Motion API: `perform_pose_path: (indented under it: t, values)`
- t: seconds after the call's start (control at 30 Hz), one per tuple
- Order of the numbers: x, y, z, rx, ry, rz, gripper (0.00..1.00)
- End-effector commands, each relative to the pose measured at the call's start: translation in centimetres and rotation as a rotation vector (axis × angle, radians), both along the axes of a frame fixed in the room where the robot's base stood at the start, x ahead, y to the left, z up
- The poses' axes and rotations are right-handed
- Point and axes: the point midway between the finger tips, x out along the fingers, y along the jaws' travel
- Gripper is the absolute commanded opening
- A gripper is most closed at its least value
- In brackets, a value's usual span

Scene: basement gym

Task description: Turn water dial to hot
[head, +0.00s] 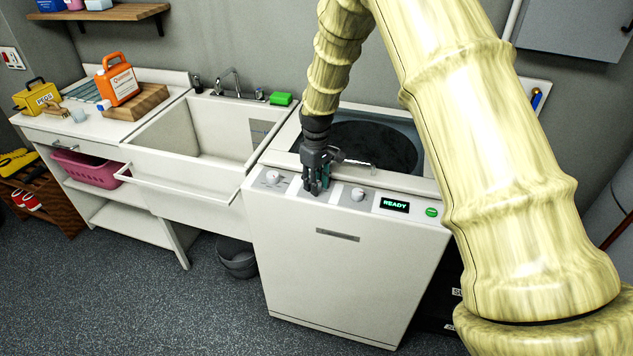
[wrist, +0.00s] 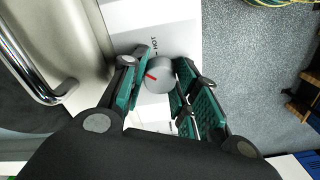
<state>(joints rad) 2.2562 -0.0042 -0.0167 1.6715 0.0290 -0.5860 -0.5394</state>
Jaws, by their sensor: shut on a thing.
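The water dial (wrist: 161,76) is a round grey knob with a red pointer line, seen in the wrist view. The word HOT (wrist: 154,46) is printed on the white panel just above it there. The red line lies on the knob's left side and does not point straight at HOT. My gripper (head: 316,186) is over the washer's control panel (head: 333,200) in the head view, where it hides this dial. In the wrist view, its green-padded fingers (wrist: 161,64) are on both sides of the knob, shut on it.
Two other knobs, a left one (head: 273,177) and a right one (head: 357,194), flank my gripper. A READY display (head: 394,205) and a green button (head: 432,212) are further right. The dark lid window (head: 375,148) is behind; a sink (head: 205,140) stands left.

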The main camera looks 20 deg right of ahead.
Motion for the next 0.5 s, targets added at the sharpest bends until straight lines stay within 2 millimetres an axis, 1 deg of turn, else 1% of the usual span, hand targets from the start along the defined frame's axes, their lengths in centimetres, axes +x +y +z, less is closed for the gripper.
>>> perform_pose_path:
  t: [0.5]
  values:
    - [0.22, -0.08, 0.27, -0.002, -0.005, -0.485, 0.07]
